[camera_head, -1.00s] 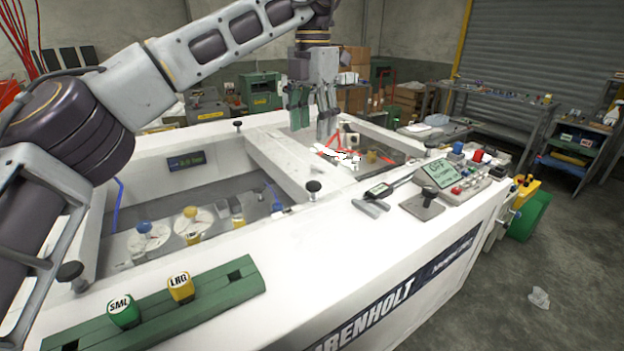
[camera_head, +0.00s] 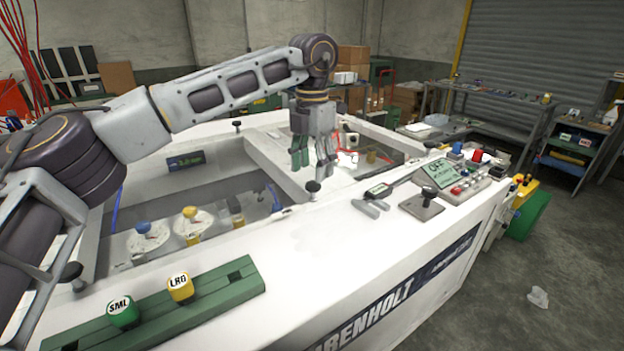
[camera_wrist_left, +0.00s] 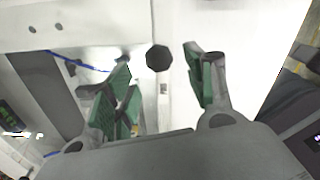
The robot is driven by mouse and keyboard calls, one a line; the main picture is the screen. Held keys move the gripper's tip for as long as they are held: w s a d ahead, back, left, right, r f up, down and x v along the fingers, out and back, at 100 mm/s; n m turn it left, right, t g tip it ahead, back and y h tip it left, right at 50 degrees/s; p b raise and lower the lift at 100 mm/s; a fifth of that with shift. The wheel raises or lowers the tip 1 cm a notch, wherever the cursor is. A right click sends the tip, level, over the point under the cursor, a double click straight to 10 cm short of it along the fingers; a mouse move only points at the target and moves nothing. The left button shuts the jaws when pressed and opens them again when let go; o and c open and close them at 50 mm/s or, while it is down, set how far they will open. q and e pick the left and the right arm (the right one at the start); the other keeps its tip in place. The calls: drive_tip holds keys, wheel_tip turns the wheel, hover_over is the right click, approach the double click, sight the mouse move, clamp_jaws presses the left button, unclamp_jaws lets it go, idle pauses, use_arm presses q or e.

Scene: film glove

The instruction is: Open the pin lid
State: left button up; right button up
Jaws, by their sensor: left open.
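My left gripper (camera_head: 312,166) hangs fingers-down above the near wall of the white machine, open and empty. Just below its fingertips stands a black knob-topped pin (camera_head: 313,187) on the white rim. In the left wrist view, my left gripper (camera_wrist_left: 158,66) has its green-padded fingers spread, with the black knob (camera_wrist_left: 158,58) showing between their tips; the fingers look apart from it. Similar black pins stand at the back rim (camera_head: 238,125) and the near left (camera_head: 71,271). I cannot tell which panel is the pin lid. My right gripper is not in view.
Beside the pin, a small gauge tool (camera_head: 378,190) lies on the rim, with a control box with a display (camera_head: 440,172) further right. A green rack (camera_head: 160,306) holds SML and LRG knobs. A sunken bay (camera_head: 150,215) lies left of the gripper.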

sight(312, 184)
use_arm(q)
drive_tip(key=shift+f, duration=2.05)
clamp_jaws()
